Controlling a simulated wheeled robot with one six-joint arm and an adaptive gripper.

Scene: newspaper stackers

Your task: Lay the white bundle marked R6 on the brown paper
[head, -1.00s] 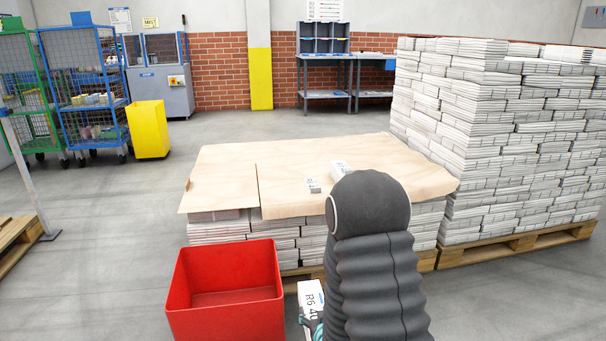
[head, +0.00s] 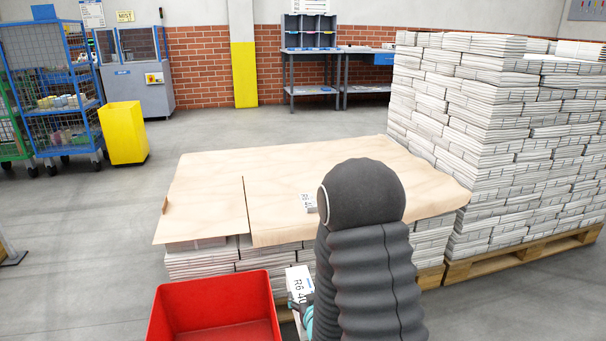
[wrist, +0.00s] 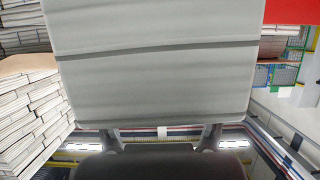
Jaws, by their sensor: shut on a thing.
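The white bundle marked R6 (head: 299,284) is held in my gripper (head: 303,308), low in front of the near side of the low stack. In the wrist view the bundle (wrist: 155,65) fills most of the picture, and the gripper fingers (wrist: 164,138) show at its lower edge. My gripper is shut on it; my dark arm hides part of the gripper in the head view. The brown paper (head: 280,180) lies over the low stack of bundles, beyond and above the gripper.
A red bin (head: 215,310) stands just left of the held bundle. A tall stack of bundles (head: 500,140) on a pallet rises at the right. The paper's left and far parts look clear. A yellow bin (head: 124,133) and a blue cage trolley (head: 70,95) stand far left.

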